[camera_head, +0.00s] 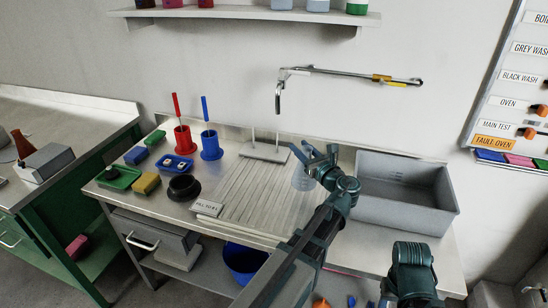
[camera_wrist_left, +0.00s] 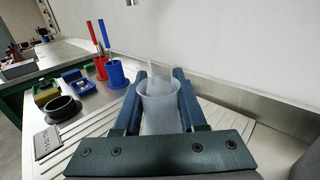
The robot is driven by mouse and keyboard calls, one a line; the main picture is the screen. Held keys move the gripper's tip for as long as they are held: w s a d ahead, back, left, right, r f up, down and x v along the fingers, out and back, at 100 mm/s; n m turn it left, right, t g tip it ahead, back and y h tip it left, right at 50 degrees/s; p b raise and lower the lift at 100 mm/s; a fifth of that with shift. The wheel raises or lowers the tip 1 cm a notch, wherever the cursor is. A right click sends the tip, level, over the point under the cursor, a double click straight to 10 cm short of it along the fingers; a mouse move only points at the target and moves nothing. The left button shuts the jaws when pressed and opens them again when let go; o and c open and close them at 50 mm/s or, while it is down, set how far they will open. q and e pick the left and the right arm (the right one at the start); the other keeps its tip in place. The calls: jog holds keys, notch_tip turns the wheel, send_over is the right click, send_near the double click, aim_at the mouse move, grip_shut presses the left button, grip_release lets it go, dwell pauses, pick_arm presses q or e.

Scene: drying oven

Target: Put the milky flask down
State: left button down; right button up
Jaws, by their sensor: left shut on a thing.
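The milky flask (camera_head: 303,179) is a small translucent whitish vessel over the right part of the ribbed draining board (camera_head: 246,198). My left gripper (camera_head: 318,160) is shut on it. In the left wrist view the flask (camera_wrist_left: 160,108) stands roughly upright between the two blue-grey fingers (camera_wrist_left: 160,92), its open mouth facing up. The fingers and arm hide part of it in the head view. I cannot tell whether its base touches the board. Part of my right arm shows at the lower right, but its fingertips are not clear.
A deep grey basin (camera_head: 405,205) lies right of the flask. A peg stand (camera_head: 265,151) is behind the board. A black bowl (camera_head: 184,187), red holder (camera_head: 183,138), blue holder (camera_head: 211,146) and a label plate (camera_head: 207,208) are left. A jointed tap (camera_head: 345,75) hangs above.

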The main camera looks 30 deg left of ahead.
pick_arm(q)
jog(key=w+a+f+b, duration=0.2)
jog(key=a, duration=0.4)
jog(key=w+a+f+b, duration=0.2)
jog(key=a, duration=0.4)
jog(key=shift+a+f, duration=0.25)
jog(key=shift+f, duration=0.1)
jog(key=shift+f+b, duration=0.15)
jog(key=shift+b, duration=0.25)
jog(key=shift+c, duration=2.3)
grip_release()
